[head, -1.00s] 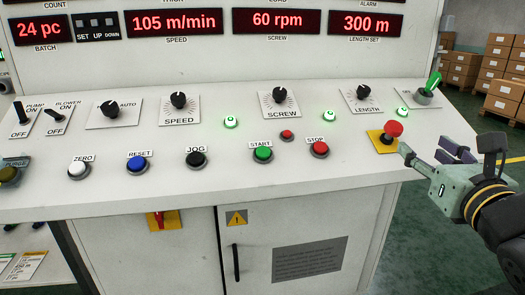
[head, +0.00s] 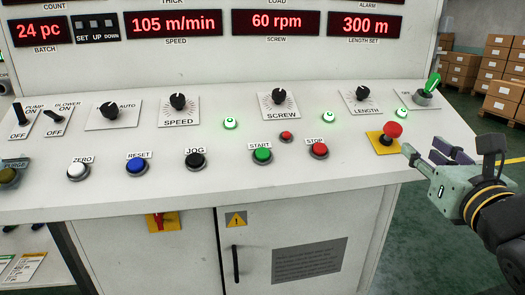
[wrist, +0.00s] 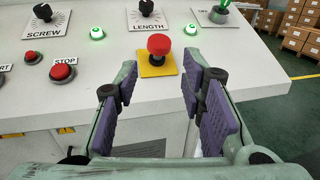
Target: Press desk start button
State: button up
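The green START button (head: 262,155) sits on the sloping white desk, under its START label, left of the red STOP button (head: 318,150). My gripper (head: 430,152) is at the desk's right edge, well to the right of START. In the wrist view my gripper (wrist: 160,105) is open and empty, its purple pads wide apart. A red mushroom button (wrist: 159,45) on a yellow plate shows beyond and between the fingers.
A small red button (head: 286,135) sits between START and STOP. The black JOG button (head: 196,160) is left of START. Knobs, including SCREW (head: 279,98) and LENGTH (head: 362,94), stand behind. A green-handled lever (head: 431,85) rises at the right. The front strip of desk is bare.

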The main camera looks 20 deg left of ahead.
grip_shut()
dwell(1.4)
